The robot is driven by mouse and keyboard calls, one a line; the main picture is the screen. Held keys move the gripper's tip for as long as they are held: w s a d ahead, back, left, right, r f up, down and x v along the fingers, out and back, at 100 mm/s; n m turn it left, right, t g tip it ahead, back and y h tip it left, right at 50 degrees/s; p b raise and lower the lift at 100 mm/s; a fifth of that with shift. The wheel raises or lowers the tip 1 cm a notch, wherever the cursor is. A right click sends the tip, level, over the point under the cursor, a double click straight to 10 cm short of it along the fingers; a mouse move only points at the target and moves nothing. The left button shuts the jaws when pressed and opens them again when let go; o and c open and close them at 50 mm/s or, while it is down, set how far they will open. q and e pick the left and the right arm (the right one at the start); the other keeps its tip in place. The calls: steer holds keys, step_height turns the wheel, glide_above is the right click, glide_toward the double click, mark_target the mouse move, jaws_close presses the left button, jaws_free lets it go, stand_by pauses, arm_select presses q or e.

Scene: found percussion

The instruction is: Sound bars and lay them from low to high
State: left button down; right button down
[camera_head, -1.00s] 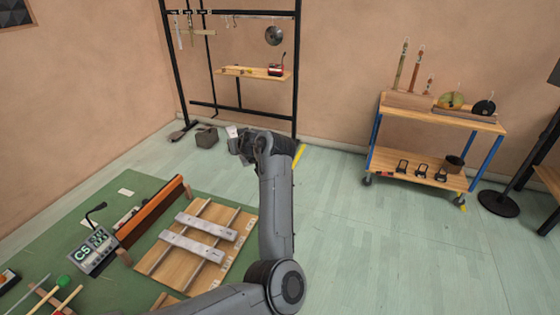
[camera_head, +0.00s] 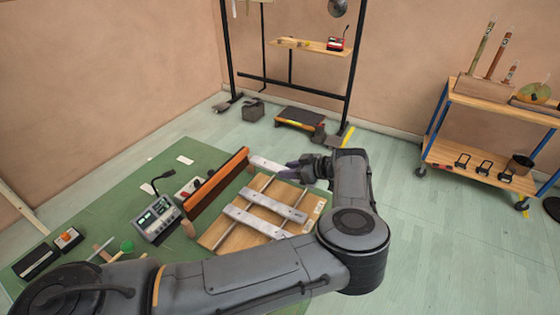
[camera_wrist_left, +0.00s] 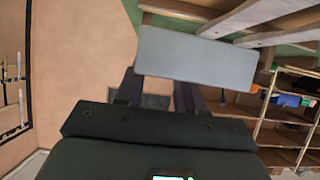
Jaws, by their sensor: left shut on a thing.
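My left gripper (camera_head: 292,171) is shut on a pale grey metal bar (camera_head: 266,164) in the head view. The bar sticks out to the left of the fingers, beyond the far edge of the wooden rack (camera_head: 226,238). In the left wrist view the bar (camera_wrist_left: 185,58) lies across the dark fingers and hides their tips. Two grey bars, a nearer one (camera_head: 257,223) and a farther one (camera_head: 276,207), lie side by side across the rack's rails. A grey meter with a small screen (camera_head: 155,218) stands left of the rack. My right gripper is not in view.
An upright orange-brown board (camera_head: 217,181) stands between the meter and the rack. A green mat (camera_head: 100,213) lies underneath. A black-framed stand (camera_head: 290,93) is behind, and a wooden cart (camera_head: 480,120) is at right. The floor between rack and cart is clear.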

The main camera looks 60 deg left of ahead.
arm_select(q)
steer(key=shift+d, duration=0.3)
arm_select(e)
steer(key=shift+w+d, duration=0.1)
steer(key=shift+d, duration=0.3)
arm_select(q)
steer(key=shift+w, duration=0.1)
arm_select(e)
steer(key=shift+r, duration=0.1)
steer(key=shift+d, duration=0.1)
